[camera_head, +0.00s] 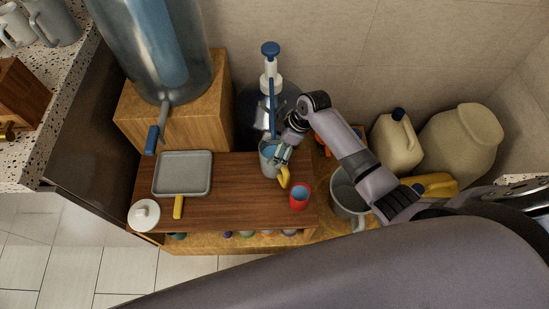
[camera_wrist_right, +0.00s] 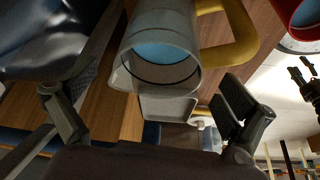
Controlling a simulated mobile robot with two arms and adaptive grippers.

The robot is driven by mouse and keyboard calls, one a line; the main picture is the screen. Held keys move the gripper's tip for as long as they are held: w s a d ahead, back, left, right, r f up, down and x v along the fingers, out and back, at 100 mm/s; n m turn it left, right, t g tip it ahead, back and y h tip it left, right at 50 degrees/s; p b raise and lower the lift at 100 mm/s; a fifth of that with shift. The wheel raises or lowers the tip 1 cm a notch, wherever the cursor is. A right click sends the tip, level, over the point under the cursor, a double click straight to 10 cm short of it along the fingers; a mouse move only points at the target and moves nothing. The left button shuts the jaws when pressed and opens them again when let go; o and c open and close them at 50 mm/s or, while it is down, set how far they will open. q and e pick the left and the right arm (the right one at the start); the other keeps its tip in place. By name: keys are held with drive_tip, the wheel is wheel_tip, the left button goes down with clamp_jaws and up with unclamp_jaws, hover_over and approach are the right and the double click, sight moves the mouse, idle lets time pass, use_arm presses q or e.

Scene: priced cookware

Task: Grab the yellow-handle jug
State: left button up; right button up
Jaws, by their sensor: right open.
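The yellow-handle jug (camera_head: 265,160) is a grey cylinder with a blue inside, standing on the wooden table. Its yellow handle (camera_head: 284,177) points toward the front right. In the right wrist view the jug (camera_wrist_right: 158,75) shows its open rim, with the yellow handle (camera_wrist_right: 238,45) at upper right. My right gripper (camera_head: 281,153) is at the jug's right rear side in the head view, close to its rim. In the wrist view its fingers (camera_wrist_right: 152,108) are wide apart, with the jug's rim lying between and beyond them. Contact cannot be told. My left gripper is not in view.
A red cup (camera_head: 299,200) stands right of the jug. A grey square pan (camera_head: 183,172) and a white lidded item (camera_head: 144,215) are left. A blue-topped pump bottle (camera_head: 270,75) is behind. A grey pot (camera_head: 348,195) and beige containers (camera_head: 396,143) stand right.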

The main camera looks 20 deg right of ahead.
drive_tip(key=shift+x, duration=1.45)
drive_tip(key=shift+c, duration=0.4)
drive_tip(key=shift+s, duration=0.15)
drive_tip(key=c, duration=1.8)
drive_tip(key=shift+c, duration=0.6)
drive_tip(key=shift+r, duration=0.2)
